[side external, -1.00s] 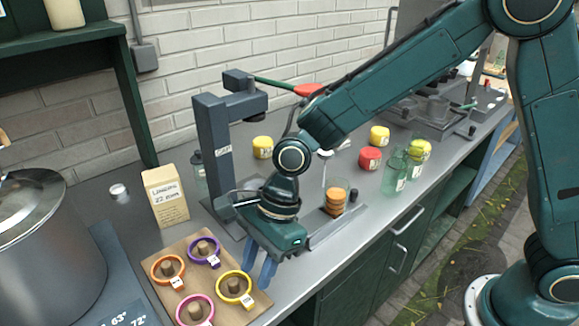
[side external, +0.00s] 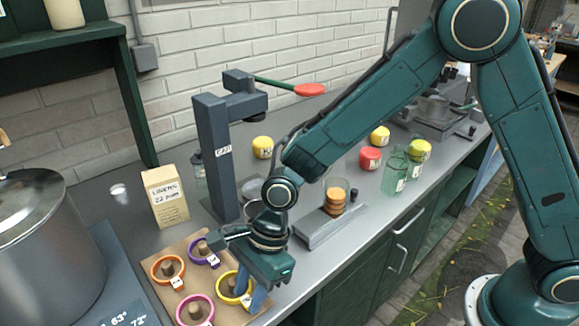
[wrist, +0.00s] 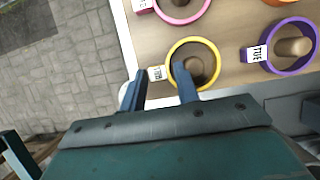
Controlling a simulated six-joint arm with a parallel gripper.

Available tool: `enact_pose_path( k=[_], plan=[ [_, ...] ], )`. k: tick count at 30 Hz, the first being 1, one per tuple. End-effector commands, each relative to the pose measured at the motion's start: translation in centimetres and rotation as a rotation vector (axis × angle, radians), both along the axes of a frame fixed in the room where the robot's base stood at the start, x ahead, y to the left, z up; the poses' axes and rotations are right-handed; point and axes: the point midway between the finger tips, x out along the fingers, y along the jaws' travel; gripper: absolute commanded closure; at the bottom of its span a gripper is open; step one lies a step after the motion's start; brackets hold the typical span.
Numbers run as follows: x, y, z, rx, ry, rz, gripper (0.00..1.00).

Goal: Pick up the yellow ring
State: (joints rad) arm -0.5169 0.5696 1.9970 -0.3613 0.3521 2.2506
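The yellow ring (side external: 219,291) lies around a wooden peg on the wooden board (side external: 207,308), with a white tag on its rim. It also shows in the wrist view (wrist: 217,62). My gripper (side external: 247,301) points down at its near right side, partly hiding it. In the wrist view, the gripper's two fingers (wrist: 160,73) are apart. One finger overlaps the ring's opening and the other is outside, with the tag between them. I cannot tell how far down the fingertips reach.
Orange (side external: 155,266), purple (side external: 192,254) and pink (side external: 180,306) rings sit around other pegs. A large pot (side external: 45,245) stands left and a cream box (side external: 166,197) behind the board. A dark press (side external: 214,160) stands behind my gripper.

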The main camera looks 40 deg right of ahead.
Motion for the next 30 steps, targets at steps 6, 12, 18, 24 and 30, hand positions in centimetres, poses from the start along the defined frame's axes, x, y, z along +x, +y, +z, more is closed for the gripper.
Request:
enact_pose_path(
  k=[6,12,18,24,30],
  plan=[
    [0.02,0.03,-0.02,0.001,-0.001,0.0,0.69],
    [0.02,0.02,0.0,0.001,-0.001,0.0,0.69],
    [0.02,0.02,0.0,0.001,-0.001,0.0,0.94],
    [0.02,0.02,0.01,0.001,-0.001,0.0,0.96],
    [0.02,0.02,0.05,0.001,-0.001,0.0,0.96]
  ],
)
